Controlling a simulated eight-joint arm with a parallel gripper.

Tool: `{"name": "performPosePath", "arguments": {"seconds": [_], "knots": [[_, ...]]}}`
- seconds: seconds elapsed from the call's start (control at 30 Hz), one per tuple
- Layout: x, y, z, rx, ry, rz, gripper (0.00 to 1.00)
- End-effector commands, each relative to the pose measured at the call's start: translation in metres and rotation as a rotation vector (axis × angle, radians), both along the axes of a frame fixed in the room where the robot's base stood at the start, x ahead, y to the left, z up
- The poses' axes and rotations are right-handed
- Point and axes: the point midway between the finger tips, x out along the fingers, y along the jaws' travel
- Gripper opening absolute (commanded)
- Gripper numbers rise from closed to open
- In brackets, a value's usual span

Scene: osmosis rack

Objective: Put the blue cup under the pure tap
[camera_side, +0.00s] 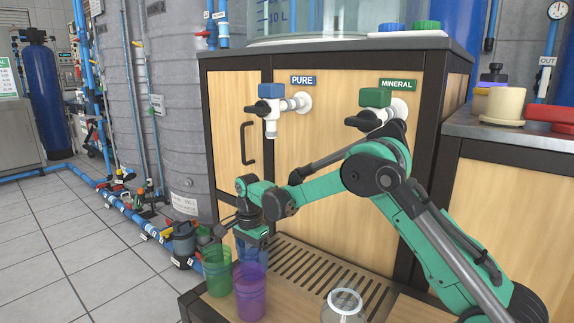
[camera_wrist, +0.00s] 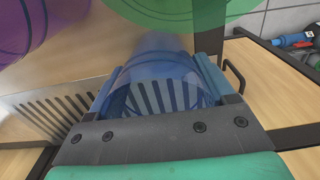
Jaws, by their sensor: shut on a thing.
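The transparent blue cup (camera_side: 254,247) is in the side view, behind the purple cup and partly hidden by it and by my wrist. In the wrist view, the blue cup (camera_wrist: 160,85) lies between the two fingers of my gripper (camera_wrist: 160,68), which is shut on it. My gripper (camera_side: 245,226) is low, at the left end of the slotted drip tray (camera_side: 315,270). The pure tap (camera_side: 271,118), with a blue body and a white spout, is on the wooden front above and slightly right of the cup. I cannot tell whether the cup touches the surface.
A green cup (camera_side: 216,272) and a purple cup (camera_side: 250,294) stand close in front of the blue one. A clear vessel (camera_side: 344,308) is at the front edge. The mineral tap (camera_side: 375,112) is to the right, above my arm. The slotted tray's middle is clear.

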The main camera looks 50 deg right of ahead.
Motion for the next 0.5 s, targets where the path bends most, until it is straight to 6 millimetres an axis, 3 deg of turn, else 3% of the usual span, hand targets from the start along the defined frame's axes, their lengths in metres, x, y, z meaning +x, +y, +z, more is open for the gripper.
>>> {"name": "performPosePath", "arguments": {"seconds": [0.5], "knots": [[0.000, -0.054, 0.000, 0.000, 0.000, -0.003, 0.27]]}}
